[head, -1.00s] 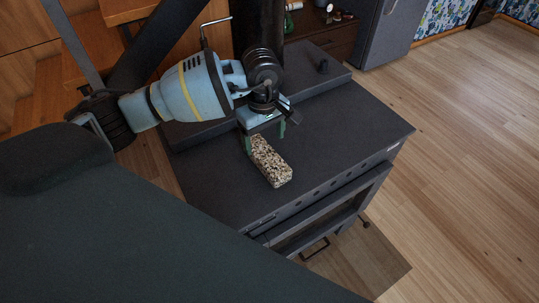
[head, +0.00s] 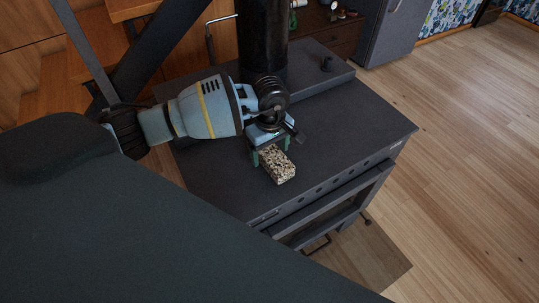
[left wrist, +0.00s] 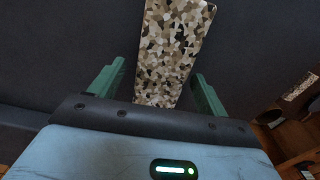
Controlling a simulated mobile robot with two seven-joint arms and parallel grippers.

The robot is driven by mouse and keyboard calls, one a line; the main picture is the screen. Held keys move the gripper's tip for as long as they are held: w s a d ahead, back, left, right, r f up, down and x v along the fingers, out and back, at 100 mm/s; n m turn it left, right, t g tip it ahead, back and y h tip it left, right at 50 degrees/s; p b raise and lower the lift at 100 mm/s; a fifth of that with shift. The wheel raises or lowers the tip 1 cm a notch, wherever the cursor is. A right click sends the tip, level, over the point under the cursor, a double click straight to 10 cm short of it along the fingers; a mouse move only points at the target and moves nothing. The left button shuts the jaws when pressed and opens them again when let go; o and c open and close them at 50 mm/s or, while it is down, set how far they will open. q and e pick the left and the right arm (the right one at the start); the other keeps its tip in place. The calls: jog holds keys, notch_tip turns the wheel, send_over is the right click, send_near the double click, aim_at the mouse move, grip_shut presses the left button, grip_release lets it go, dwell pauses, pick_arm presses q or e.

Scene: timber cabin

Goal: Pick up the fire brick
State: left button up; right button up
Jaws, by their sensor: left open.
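The fire brick (head: 279,167) is a speckled black, tan and white block lying on the dark stove top (head: 340,120). In the left wrist view the brick (left wrist: 172,50) extends up from between the fingers. My left gripper (head: 271,158) is open over the brick's far end, one green finger on each side. In the left wrist view a gap shows between the brick and each finger of the gripper (left wrist: 157,88). The gripper hides the far end of the brick in the head view. My right gripper is not in view.
A black stove pipe (head: 262,40) rises behind my left gripper. The stove top right of the brick is clear. Open wooden floor (head: 470,130) lies to the right.

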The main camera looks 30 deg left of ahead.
pick_arm(q)
jog(key=shift+f, duration=0.5)
jog(key=c, duration=1.4)
jog(key=shift+r, duration=0.1)
jog(key=shift+c, duration=0.3)
jog(key=shift+r, duration=0.55)
notch_tip(320, 180, up, 2)
jog(key=shift+r, duration=0.15)
jog(key=s+d+r, duration=0.1)
jog(key=s+d, duration=0.8)
jog(key=s, duration=0.4)
jog(key=shift+r+b, duration=0.3)
jog(key=shift+b, duration=0.15)
